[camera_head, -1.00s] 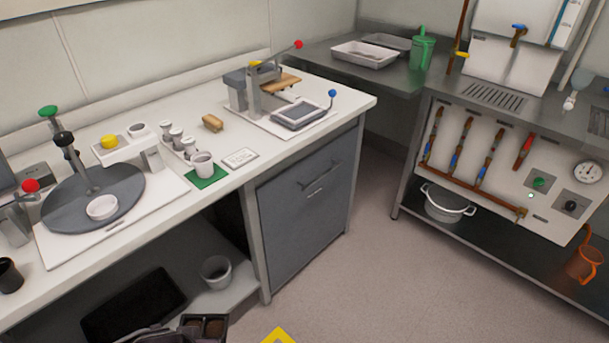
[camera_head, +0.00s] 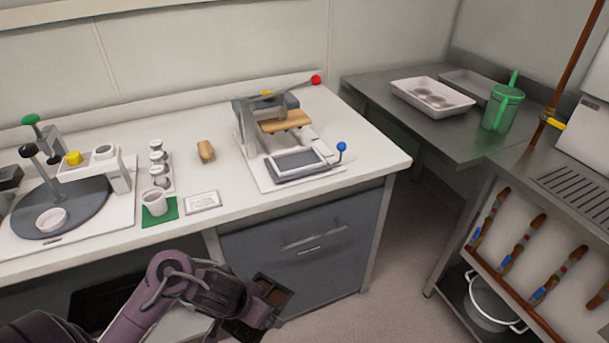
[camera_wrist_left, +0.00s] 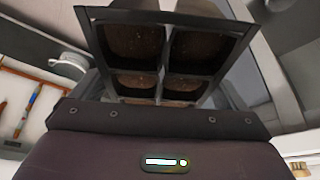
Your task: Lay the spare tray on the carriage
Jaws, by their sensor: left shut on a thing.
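A dark tray (camera_head: 270,290) with square cells of brown soil is held by my left gripper (camera_head: 243,305), in front of the grey cabinet and below the bench top. The tray fills the upper middle of the left wrist view (camera_wrist_left: 165,50), where the gripper fingers are hidden. The carriage appears to be the grey framed plate (camera_head: 297,164) at the front of the press on the bench. No tray with soil lies on it. The press has a wooden block (camera_head: 286,122), a red-knobbed lever and a blue-knobbed handle (camera_head: 341,147). My right gripper is not in view.
A white cup (camera_head: 154,202) on a green mat, a label card (camera_head: 202,201) and a brush (camera_head: 206,151) stand left of the press. A white tray (camera_head: 432,97) and green can (camera_head: 503,108) stand on the steel table. The bench's front edge lies above the held tray.

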